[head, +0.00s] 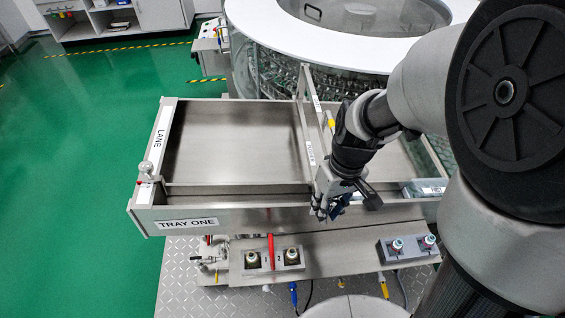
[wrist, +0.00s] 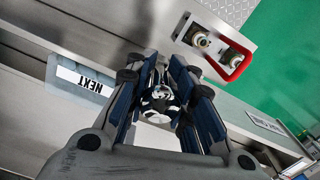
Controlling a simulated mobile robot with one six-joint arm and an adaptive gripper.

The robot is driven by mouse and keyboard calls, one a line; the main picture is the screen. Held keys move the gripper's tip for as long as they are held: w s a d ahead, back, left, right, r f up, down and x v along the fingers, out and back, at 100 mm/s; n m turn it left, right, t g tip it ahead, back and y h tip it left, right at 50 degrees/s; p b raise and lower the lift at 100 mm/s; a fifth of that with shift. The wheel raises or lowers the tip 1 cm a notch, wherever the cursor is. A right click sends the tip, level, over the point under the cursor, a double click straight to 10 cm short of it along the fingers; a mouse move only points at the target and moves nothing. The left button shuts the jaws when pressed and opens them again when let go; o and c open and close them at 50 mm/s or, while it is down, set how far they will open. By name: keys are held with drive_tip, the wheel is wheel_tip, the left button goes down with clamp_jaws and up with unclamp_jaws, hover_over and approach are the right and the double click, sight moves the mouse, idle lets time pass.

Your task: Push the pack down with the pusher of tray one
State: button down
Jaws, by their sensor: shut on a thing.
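Tray one (head: 235,140) is a wide steel tray with a TRAY ONE label on its front wall. The pusher (head: 310,152) is a bar with a label, standing across the tray from back to front, right of the bare middle floor. My gripper (head: 330,207) is at the pusher's front end, over the front rail. In the wrist view my gripper (wrist: 163,85) is shut on a round, shiny knob (wrist: 160,97), which looks to be the pusher's handle. The fingers hide part of it. I cannot make out a pack in the tray.
A ball knob (head: 146,168) sits at the front left corner. A valve block with a red handle (head: 271,252) and a second block (head: 408,247) stand below the front wall. A round washer with a white rim (head: 345,37) stands behind. My arm covers the right side.

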drive_tip(key=d+f+b, duration=0.1)
drive_tip(key=d, duration=1.4)
drive_tip(key=shift+w+d+f, duration=0.15)
drive_tip(key=shift+w+f, duration=0.15)
drive_tip(key=c, duration=1.6)
unclamp_jaws()
drive_tip(key=shift+o, duration=0.2)
wheel_tip(320, 180, up, 12)
drive_tip(key=d, duration=0.1)
drive_tip(key=shift+w, duration=0.15)
drive_tip(key=shift+d, duration=0.1)
